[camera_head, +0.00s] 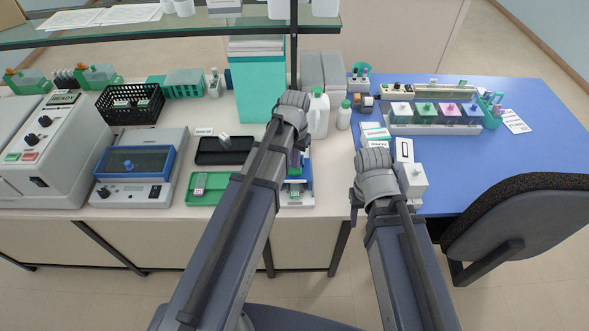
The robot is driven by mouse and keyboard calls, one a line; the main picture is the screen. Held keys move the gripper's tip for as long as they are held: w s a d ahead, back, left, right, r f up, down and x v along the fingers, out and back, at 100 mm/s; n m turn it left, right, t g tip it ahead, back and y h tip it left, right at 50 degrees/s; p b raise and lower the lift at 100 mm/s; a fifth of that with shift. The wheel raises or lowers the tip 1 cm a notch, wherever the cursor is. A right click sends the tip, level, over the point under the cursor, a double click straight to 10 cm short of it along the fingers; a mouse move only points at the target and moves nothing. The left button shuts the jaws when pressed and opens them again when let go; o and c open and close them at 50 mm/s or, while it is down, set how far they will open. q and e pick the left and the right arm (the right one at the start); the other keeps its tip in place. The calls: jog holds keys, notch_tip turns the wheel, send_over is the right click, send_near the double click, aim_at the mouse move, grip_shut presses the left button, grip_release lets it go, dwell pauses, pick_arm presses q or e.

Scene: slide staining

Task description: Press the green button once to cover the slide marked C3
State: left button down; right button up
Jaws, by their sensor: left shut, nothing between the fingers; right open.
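A small blue and white device (306,186) stands at the front edge of the pale bench, partly hidden by my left arm. A slide (295,193) with a green end appears to lie on its front; its marking is too small to read. A green part (295,170), possibly the green button, shows at the device's top. My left gripper (297,160) points down just above this part, shut and empty; I cannot tell whether it touches. My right gripper (358,192) is open at the blue table's left edge, its fingers mostly hidden by its wrist.
A green tray (219,197) with slides and a black tray (222,158) lie left of the device. A blue-lidded machine (140,190) is further left. White bottles (319,116) stand behind. White boxes (412,180) sit beside my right wrist. A shelf (180,34) spans the back.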

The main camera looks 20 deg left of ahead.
pick_arm(q)
jog(key=shift+f+b, duration=1)
jog(key=shift+f, duration=0.05)
dwell(0.4)
jog(key=shift+r, duration=0.1)
notch_tip(320, 180, up, 7)
jog(key=p, duration=0.7)
dwell(0.5)
jog(key=s+d+f+b, duration=0.3)
jog(key=s+d, duration=0.2)
jog(key=s, duration=0.2)
jog(key=s+d+f+m+y+b, duration=0.1)
jog(key=s+d+f+b, duration=0.2)
jog(key=s, duration=0.4)
jog(key=shift+s+d+f+b, duration=0.15)
jog(key=shift+d+f+b, duration=0.3)
jog(key=shift+d, duration=0.8)
